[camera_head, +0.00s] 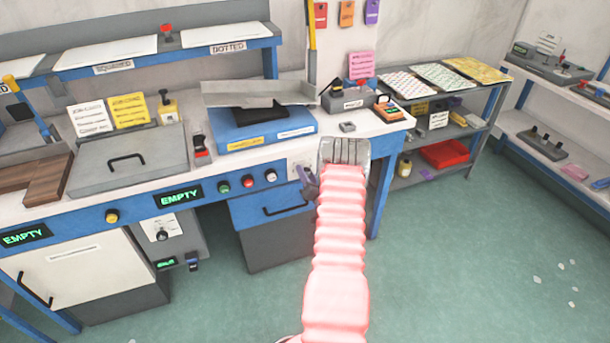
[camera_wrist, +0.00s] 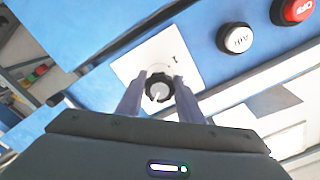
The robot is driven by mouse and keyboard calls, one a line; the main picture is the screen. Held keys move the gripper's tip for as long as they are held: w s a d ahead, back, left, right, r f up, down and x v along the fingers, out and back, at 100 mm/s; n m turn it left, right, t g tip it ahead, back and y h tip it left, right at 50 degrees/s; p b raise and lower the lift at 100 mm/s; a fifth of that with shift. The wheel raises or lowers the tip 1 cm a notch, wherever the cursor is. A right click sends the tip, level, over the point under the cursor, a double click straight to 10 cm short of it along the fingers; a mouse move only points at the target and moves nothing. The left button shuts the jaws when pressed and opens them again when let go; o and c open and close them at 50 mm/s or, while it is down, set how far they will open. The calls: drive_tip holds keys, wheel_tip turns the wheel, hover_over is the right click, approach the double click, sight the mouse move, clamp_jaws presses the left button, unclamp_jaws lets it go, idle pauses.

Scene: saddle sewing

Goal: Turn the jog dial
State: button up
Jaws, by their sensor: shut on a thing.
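The jog dial (camera_wrist: 159,88) is a round black knob with a pale centre, on a white plate (camera_wrist: 135,62) on the blue panel. My gripper (camera_wrist: 160,86) has one finger on each side of the dial and is shut on it. In the head view my gripper (camera_head: 308,182) is at the right part of the bench's blue front, over the white plate (camera_head: 297,163). There the dial is hidden behind the fingers.
In the wrist view a white button (camera_wrist: 237,39) and a red button (camera_wrist: 297,10) sit beside the plate. Below the panel is a blue drawer (camera_head: 262,208) with a black handle. A shelf rack (camera_head: 440,125) stands to the right; the green floor is open.

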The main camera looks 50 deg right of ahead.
drive_tip(key=shift+a+f, duration=0.3)
drive_tip(key=shift+f, duration=0.05)
drive_tip(key=o, duration=1.1)
drive_tip(key=shift+d+r, duration=0.2)
drive_tip(key=shift+c, duration=0.2)
drive_tip(key=v, duration=1.3)
drive_tip(key=shift+s+a, duration=0.2)
drive_tip(key=shift+s, duration=0.1)
drive_tip(key=shift+f, duration=0.1)
